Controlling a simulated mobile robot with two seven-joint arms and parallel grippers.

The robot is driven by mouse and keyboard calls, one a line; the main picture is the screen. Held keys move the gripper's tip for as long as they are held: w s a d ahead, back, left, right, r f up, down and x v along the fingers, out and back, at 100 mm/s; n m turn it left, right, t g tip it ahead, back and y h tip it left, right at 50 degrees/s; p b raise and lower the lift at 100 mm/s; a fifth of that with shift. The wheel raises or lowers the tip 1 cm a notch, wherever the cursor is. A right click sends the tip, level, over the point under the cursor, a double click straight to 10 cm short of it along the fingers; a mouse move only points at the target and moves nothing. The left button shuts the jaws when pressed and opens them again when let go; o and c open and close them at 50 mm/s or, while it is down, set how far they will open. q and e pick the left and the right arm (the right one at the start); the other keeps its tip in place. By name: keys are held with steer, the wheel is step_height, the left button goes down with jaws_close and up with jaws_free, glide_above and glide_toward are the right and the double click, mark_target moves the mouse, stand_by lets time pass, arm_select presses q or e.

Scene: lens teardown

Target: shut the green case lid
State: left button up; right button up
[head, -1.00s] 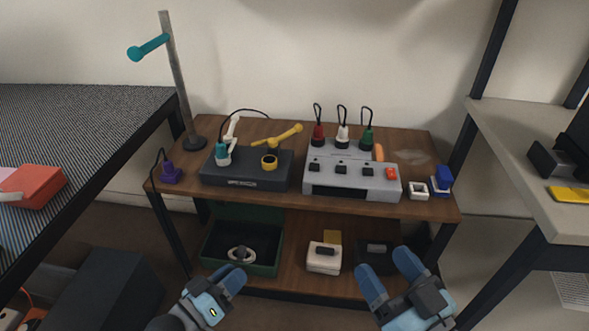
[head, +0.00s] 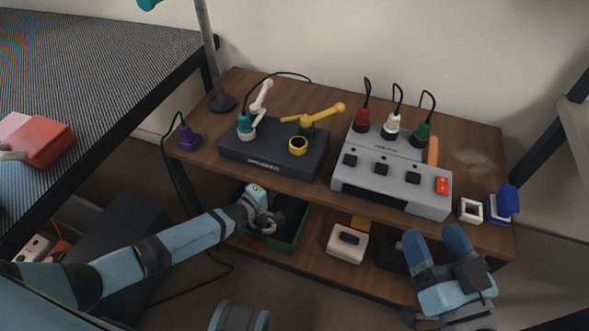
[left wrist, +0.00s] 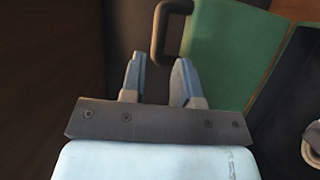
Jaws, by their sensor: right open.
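The green case (head: 302,238) sits on the lower shelf, open, with a dark inside. In the left wrist view its green lid (left wrist: 232,50) is a broad panel beside the dark interior, with a dark handle (left wrist: 160,32) at its edge. My left gripper (head: 268,218) is over the left part of the case and hides much of it and the lid. In the left wrist view the left gripper (left wrist: 160,66) has its fingers apart with nothing between them, close to the handle and lid. My right gripper (head: 435,232) is open and empty in front of the shelf's right side.
A white box (head: 346,243) stands right of the case on the lower shelf. The upper wooden shelf (head: 480,215) overhangs the case and carries a dark box (head: 270,158) and a grey socket unit (head: 395,195). A striped table (head: 100,70) stands left.

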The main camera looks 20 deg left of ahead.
arm_select(q)
steer(key=b+x, duration=0.2)
steer(key=x, duration=0.5)
steer(key=shift+w+d, duration=0.15)
steer(key=shift+w, duration=0.15)
arm_select(e)
step_height(320, 180, down, 4)
steer(key=shift+w+a+r+g, duration=0.1)
steer(key=shift+a+r+g, duration=0.05)
steer(key=shift+g, duration=0.55)
arm_select(q)
jaws_close()
